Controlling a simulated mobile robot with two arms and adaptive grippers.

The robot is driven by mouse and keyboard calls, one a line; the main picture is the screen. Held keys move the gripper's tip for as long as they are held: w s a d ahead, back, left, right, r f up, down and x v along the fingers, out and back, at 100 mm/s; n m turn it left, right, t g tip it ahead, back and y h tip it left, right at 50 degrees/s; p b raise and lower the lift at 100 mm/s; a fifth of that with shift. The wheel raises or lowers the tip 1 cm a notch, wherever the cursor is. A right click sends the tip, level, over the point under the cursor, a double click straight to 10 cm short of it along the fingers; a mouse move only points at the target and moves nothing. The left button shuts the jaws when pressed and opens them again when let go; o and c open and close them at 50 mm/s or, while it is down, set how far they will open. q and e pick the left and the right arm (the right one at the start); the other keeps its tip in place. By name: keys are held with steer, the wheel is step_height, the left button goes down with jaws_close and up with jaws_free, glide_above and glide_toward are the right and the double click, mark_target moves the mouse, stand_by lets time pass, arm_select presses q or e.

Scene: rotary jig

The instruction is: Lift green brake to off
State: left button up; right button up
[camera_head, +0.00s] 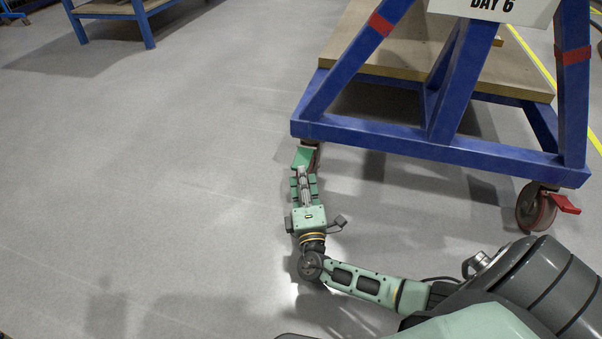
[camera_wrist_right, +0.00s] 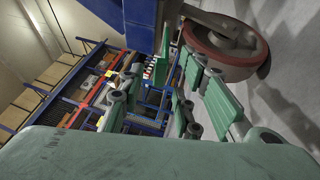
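The green brake (camera_head: 303,156) is a small flat lever on the caster at the cart's near left corner. My right gripper (camera_head: 305,174) reaches up to it from below in the head view, with its fingertips at or very near the lever. In the right wrist view my right gripper (camera_wrist_right: 178,75) shows green finger pads spread apart, with a gap between them. The brake cannot be told apart from the green fingers there, and contact cannot be made out. My left gripper is not in view.
The caster wheel (camera_wrist_right: 225,48) is close beside the fingers in the wrist view. The blue cart frame (camera_head: 430,144) stands just above the gripper. A red brake (camera_head: 563,203) is on the right caster. Open floor (camera_head: 150,190) lies left.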

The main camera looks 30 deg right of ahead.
mark_target(303, 158)
steer(key=shift+b+x, duration=0.6)
steer(key=shift+x, duration=1.35)
steer(key=shift+f, duration=0.1)
jaws_close()
